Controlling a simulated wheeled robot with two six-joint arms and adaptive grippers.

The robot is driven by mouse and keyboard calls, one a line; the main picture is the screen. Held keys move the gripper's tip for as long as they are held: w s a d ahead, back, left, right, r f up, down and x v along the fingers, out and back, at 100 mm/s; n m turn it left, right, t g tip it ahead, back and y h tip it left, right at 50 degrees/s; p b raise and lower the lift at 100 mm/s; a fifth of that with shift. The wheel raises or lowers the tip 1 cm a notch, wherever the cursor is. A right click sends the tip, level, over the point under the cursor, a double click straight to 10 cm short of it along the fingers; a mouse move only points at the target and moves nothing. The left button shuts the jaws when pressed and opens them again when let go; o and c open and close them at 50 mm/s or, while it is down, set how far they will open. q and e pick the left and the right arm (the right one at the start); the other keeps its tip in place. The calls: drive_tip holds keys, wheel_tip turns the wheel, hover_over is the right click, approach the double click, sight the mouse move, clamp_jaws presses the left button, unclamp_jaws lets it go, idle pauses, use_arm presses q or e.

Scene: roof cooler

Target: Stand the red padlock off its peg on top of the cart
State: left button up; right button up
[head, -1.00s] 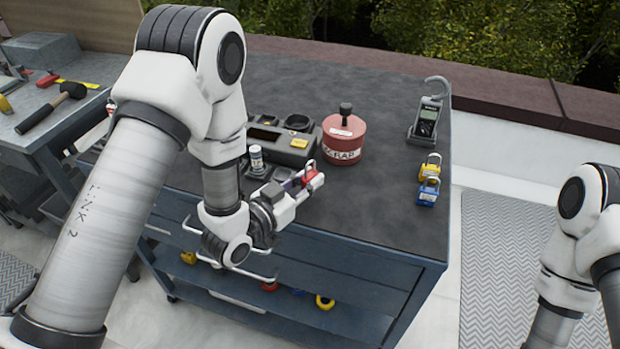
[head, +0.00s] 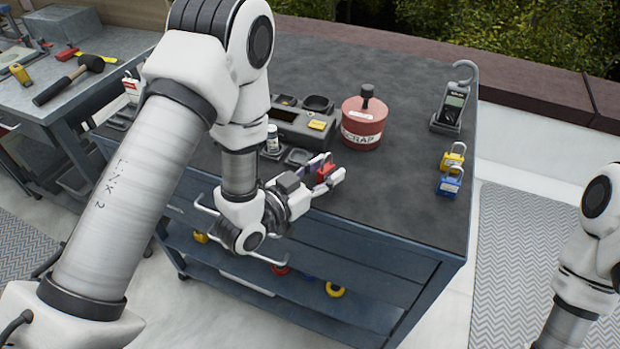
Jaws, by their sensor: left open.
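The red padlock (head: 325,173) is upright near the front edge of the cart's dark top (head: 395,205). It shows between the fingertips of my left gripper (head: 330,174), which partly hide it. My left gripper is open and reaches in from the left, low over the front edge. Whether the fingers touch the padlock, and whether its base rests on the top, is hard to tell. My right arm shows at the right edge; its gripper is out of view.
A red scrap tin (head: 363,130) stands behind the padlock, and a dark organiser (head: 300,127) with a small bottle (head: 272,138) is behind left. A yellow padlock (head: 453,157), a blue padlock (head: 449,181) and a meter (head: 454,107) stand at the right. The front-right top is clear.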

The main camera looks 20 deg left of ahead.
sight(319, 175)
use_arm(q)
drive_tip(key=v, duration=0.3)
drive_tip(key=shift+s+a+b, duration=0.1)
drive_tip(key=shift+s+b, duration=0.1)
drive_tip(key=shift+b, duration=0.1)
drive_tip(key=p+v, duration=0.1)
drive_tip(key=v, duration=0.1)
drive_tip(key=shift+s+a+r, duration=0.2)
drive_tip(key=shift+s, duration=0.15)
drive_tip(key=p+v, duration=0.5)
drive_tip(key=p, duration=0.1)
drive_tip(key=shift+s+a+f, duration=0.15)
drive_tip(key=shift+s, duration=0.25)
